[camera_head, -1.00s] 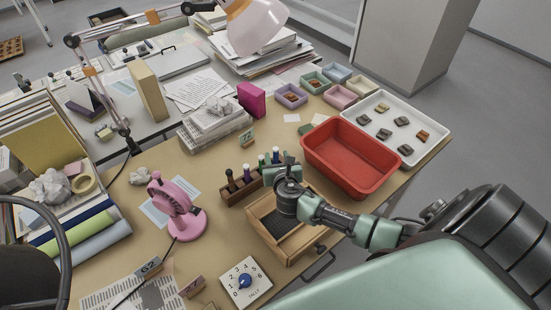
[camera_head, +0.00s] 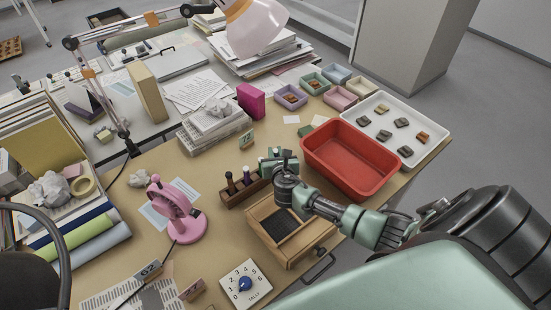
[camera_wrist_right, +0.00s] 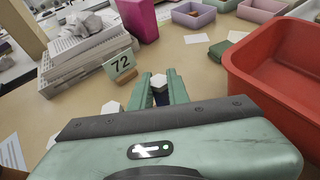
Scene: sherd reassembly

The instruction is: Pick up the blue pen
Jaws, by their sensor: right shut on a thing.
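The wooden pen rack (camera_head: 236,197) stands on the desk, with a dark pen (camera_head: 230,181) and a purplish pen (camera_head: 246,174) upright at its left end. My right gripper (camera_head: 272,162) is at the rack's right end and hides that part in the head view. In the right wrist view, my right gripper (camera_wrist_right: 162,90) is shut on a pen with a pale hexagonal top and a dark blue body (camera_wrist_right: 161,99), the blue pen. Another pale hexagonal pen top (camera_wrist_right: 110,107) shows just left of the fingers. My left gripper is not in view.
An open wooden drawer box (camera_head: 262,232) lies in front of the rack. A red bin (camera_head: 349,180) stands close on the right. A card marked 72 (camera_head: 246,139) stands behind, beside a paper stack (camera_head: 213,130).

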